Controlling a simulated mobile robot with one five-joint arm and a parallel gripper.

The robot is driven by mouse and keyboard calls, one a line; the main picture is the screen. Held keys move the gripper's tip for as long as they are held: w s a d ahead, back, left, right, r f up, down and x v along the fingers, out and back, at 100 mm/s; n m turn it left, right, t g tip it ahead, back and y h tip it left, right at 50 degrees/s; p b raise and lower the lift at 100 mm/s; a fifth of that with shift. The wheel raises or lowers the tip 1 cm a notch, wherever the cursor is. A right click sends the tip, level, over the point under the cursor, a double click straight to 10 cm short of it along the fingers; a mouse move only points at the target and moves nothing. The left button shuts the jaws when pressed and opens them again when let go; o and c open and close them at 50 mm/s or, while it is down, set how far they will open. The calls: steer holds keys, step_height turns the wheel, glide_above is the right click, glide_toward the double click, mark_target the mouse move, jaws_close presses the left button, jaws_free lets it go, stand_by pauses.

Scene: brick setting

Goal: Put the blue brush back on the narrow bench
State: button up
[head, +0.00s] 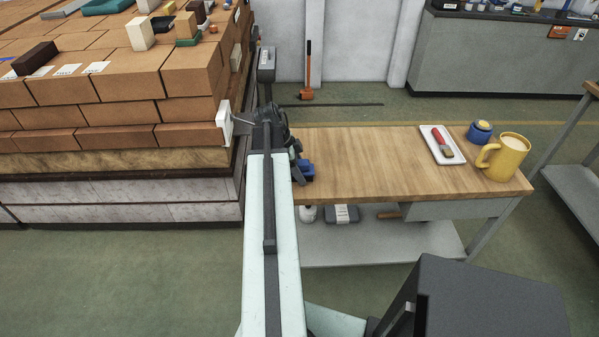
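The narrow bench (370,170) has a wooden top and stands to the right of my arm, its left end partly hidden by the arm. A small blue object (306,171), possibly the blue brush, shows right beside the dark end of my arm at the bench's left end. Its full shape is hidden, and I cannot tell whether it is held or lies on the bench. My gripper (296,160) is mostly hidden by my arm, and its fingers cannot be made out. A white tray (429,134) with a red brush (443,150) sits on the bench's right part.
A blue pot (479,132) and a yellow mug (508,158) stand at the bench's right end. A tall brick stack (110,115) rises close to the left of my arm. The middle of the bench top is clear. Another table (577,190) stands at the right edge.

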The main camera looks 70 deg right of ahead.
stand_by(0.3)
steer(key=p+v, duration=0.5)
steer(key=v, duration=0.1)
steer(key=p+v, duration=0.6)
steer(key=shift+s+d, duration=0.15)
steer(key=shift+s, duration=0.1)
steer(key=shift+w+r+p, duration=0.25)
steer(key=shift+r+p, duration=0.05)
steer(key=shift+p, duration=0.05)
steer(key=shift+f, duration=0.1)
